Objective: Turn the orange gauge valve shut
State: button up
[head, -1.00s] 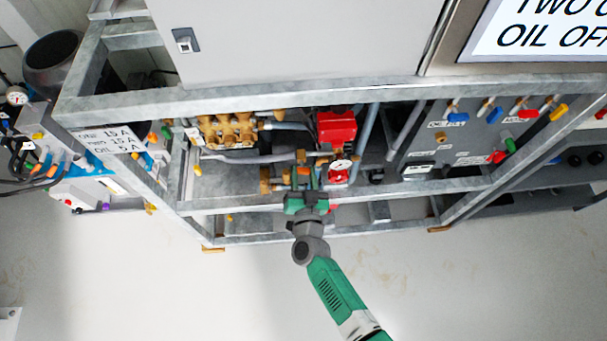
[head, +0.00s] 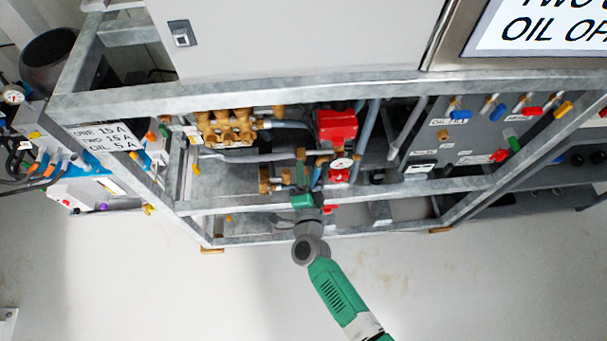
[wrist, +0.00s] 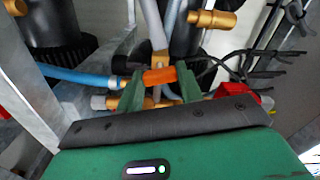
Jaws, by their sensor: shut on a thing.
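The orange gauge valve handle (wrist: 160,76) is between the two green fingers of my gripper (wrist: 163,82) in the wrist view. The handle lies roughly crosswise, slightly tilted, in front of the brass fittings. My gripper is shut on it, with a finger at each end. In the head view my gripper (head: 301,165) reaches up into the frame, and the handle is hidden behind it. The white-faced gauge (head: 341,163) is just to the right of the fingers.
A grey frame rail (head: 400,192) runs across below the gripper. A red box (head: 337,125) is above right, and a brass pump head (head: 226,127) is to the left. A blue hose (wrist: 75,75) and black cables (wrist: 262,62) flank the valve in the wrist view.

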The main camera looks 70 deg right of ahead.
jog(key=shift+m+b, duration=0.4)
jog(key=shift+m, duration=1.3)
jog(key=o, duration=1)
jog(key=p+v, duration=0.2)
jog(key=v, duration=0.5)
jog(key=shift+s+a, duration=0.2)
jog(key=shift+a, duration=0.15)
